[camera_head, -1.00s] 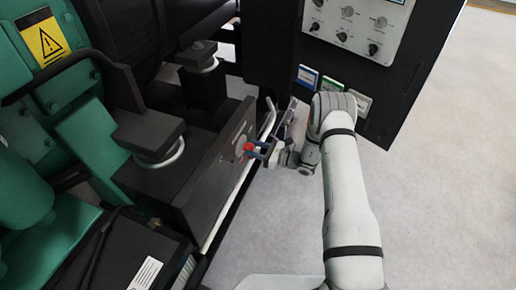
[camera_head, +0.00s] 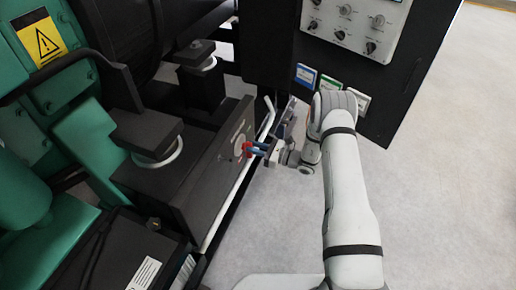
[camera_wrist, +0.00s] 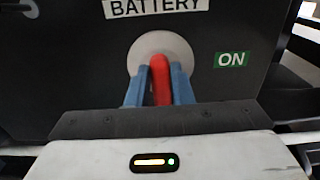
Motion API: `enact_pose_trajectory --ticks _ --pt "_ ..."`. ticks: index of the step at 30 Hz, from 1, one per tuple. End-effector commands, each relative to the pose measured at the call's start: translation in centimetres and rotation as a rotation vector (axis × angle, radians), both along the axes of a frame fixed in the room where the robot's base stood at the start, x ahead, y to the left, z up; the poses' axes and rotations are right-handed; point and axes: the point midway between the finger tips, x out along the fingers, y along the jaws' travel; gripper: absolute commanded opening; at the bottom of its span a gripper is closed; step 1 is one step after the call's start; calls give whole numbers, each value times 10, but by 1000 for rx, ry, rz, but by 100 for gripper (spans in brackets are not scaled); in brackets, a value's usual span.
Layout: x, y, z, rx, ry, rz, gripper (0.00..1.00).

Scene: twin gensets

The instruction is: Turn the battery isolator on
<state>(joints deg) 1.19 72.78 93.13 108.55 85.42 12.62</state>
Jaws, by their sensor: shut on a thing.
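The battery isolator is a red handle (camera_wrist: 160,80) on a pale round plate (camera_wrist: 141,50), set in a dark panel (camera_wrist: 70,75) under a white BATTERY label (camera_wrist: 156,7). In the wrist view the handle stands roughly upright, and a green ON label (camera_wrist: 231,60) is to its right. My gripper (camera_wrist: 159,88) is shut on the red handle, with one blue finger on each side of it. In the head view my gripper (camera_head: 257,149) reaches the panel's side face from the right. Only a little of the red handle (camera_head: 246,149) shows there, the rest hidden by the fingers.
A pale rail (camera_head: 238,180) runs along the panel's lower edge, close to my gripper. A dark control cabinet (camera_head: 395,85) with several knobs stands behind my arm. Green machinery (camera_head: 85,150) fills the left. The grey floor at right is clear.

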Motion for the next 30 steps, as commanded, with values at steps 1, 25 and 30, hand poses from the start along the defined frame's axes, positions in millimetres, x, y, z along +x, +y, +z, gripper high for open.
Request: enact_pose_trajectory --ticks 1,25,30 --pt "-3 6 -2 -4 -10 12 0" --pt "-11 12 -12 -219 -607 15 0" --pt "-13 12 -14 -273 -757 15 0"
